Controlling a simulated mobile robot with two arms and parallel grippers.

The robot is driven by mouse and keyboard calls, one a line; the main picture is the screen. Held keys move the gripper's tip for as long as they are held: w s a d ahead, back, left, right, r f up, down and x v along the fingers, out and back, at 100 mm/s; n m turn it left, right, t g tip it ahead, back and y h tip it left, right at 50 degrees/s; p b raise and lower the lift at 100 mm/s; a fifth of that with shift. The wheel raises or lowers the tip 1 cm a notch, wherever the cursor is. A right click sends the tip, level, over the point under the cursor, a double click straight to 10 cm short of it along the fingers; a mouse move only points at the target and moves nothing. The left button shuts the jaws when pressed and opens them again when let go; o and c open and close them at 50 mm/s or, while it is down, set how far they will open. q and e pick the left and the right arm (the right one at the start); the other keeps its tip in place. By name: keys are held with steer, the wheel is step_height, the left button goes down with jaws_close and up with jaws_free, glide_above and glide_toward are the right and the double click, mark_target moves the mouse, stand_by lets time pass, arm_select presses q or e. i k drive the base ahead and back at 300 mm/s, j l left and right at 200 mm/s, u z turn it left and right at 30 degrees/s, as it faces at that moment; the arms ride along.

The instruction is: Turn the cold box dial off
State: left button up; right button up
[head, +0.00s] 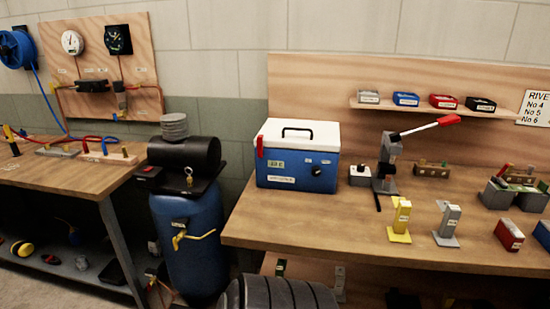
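The cold box (275,181) is a blue chest with a white lid and a black top handle, standing at the left end of the right workbench. Its lid looks closed. A round black dial (317,171) is on the right half of its front face. White labels lie near the dial and a small greenish display sits at the upper left of the front. The dial's pointer is too small to read. A red piece is at the box's left edge. Neither of my grippers is in view.
The right workbench (330,228) holds a lever press (390,160), a yellow stand (400,220) and a grey stand (447,223) right of the box. A blue tank (188,240) stands left of the bench. The bench top before the box is clear.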

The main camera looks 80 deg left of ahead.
mark_target(315, 172)
steer(key=k+j+u, duration=0.15)
steer(key=j+u, duration=0.3)
steer(key=k+j+u, duration=0.1)
steer(key=j+u, duration=0.8)
steer(key=j, duration=0.8)
steer(key=i+j+u, duration=0.15)
steer(key=j, duration=0.6)
